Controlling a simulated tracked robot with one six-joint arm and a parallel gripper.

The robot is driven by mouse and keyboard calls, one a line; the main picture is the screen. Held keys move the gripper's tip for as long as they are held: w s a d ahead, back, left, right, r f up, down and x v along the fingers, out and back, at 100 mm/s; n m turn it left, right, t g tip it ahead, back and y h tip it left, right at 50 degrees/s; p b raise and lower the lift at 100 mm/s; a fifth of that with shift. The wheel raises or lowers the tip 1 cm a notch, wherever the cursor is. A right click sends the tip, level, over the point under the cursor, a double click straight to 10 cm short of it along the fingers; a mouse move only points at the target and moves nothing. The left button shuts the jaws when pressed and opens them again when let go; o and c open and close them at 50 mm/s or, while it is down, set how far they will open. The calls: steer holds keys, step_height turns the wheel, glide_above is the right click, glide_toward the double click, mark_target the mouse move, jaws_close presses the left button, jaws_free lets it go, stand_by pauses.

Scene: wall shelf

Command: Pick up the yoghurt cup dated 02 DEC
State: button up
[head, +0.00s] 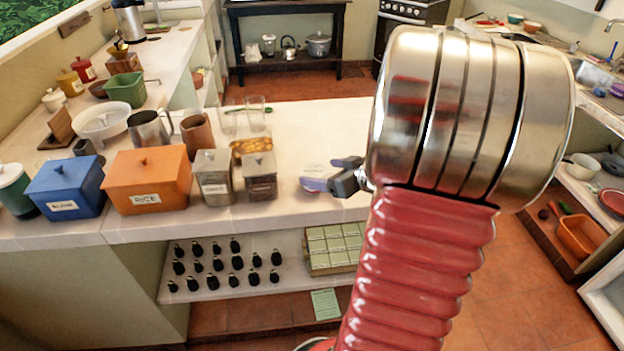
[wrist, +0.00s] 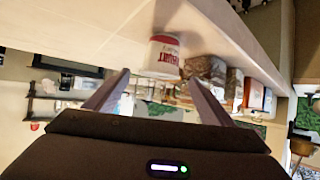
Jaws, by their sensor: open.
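A yoghurt cup (wrist: 165,55) shows in the wrist view, white with a red band and lettering; I cannot read a date on it. It appears upside down because that view is inverted. In the head view a round pale cup (head: 316,174) stands on the white counter near its front edge. My gripper (head: 347,178) is just right of it, partly hidden behind my arm. In the wrist view my gripper (wrist: 157,75) is open and empty, its fingers spread, with the cup just beyond the fingertips. Whether they touch is unclear.
Glasses (head: 255,112) and an amber container (head: 250,147) stand behind. The shelf below holds several black items and a crate (head: 333,247).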

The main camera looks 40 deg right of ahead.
mark_target(314, 171)
steer(key=shift+x, duration=1.6)
steer(key=shift+c, duration=0.6)
steer(key=c, duration=1.1)
